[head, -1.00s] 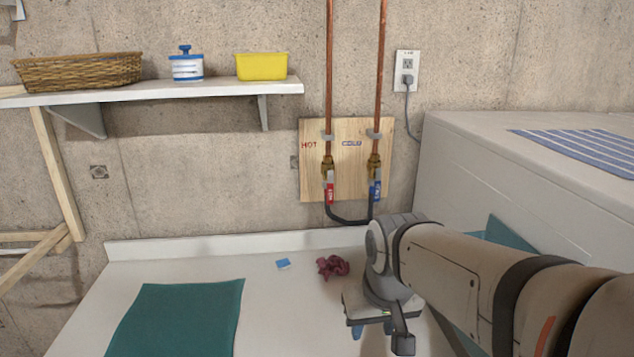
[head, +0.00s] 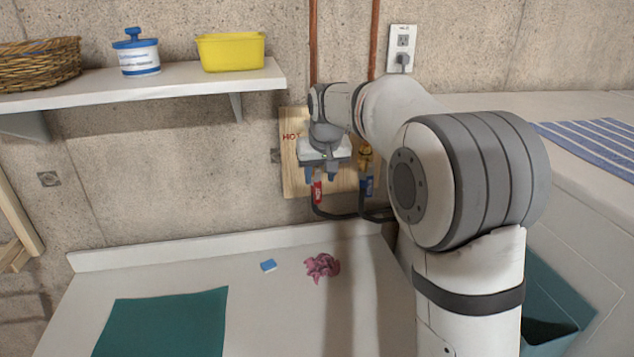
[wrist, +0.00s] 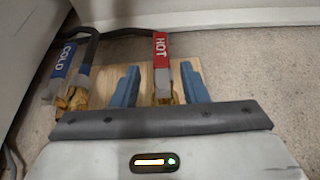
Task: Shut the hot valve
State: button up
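The hot valve's red lever (head: 317,193) hangs downward in line with its pipe on the wooden board (head: 293,172). In the wrist view the red lever, marked HOT (wrist: 161,52), shows between my two blue fingers, with brass behind it. My gripper (head: 321,176) is open in front of the hot valve and hides its brass body in the head view. The fingers stand apart on either side of the lever; whether either touches it I cannot tell. The cold valve's blue lever (head: 367,186) is to the right, and it also shows in the wrist view (wrist: 64,60).
A black hose (head: 345,215) loops below the valves. The white counter (head: 260,320) holds a teal mat (head: 165,322), a blue sponge (head: 268,265) and a crumpled pink cloth (head: 322,267). A shelf (head: 150,87) is at upper left, a white appliance (head: 590,190) at right.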

aim_at(318, 182)
jog(key=shift+x, duration=2.25)
jog(key=shift+s+a, duration=0.15)
jog(key=shift+c, duration=0.2)
grip_shut()
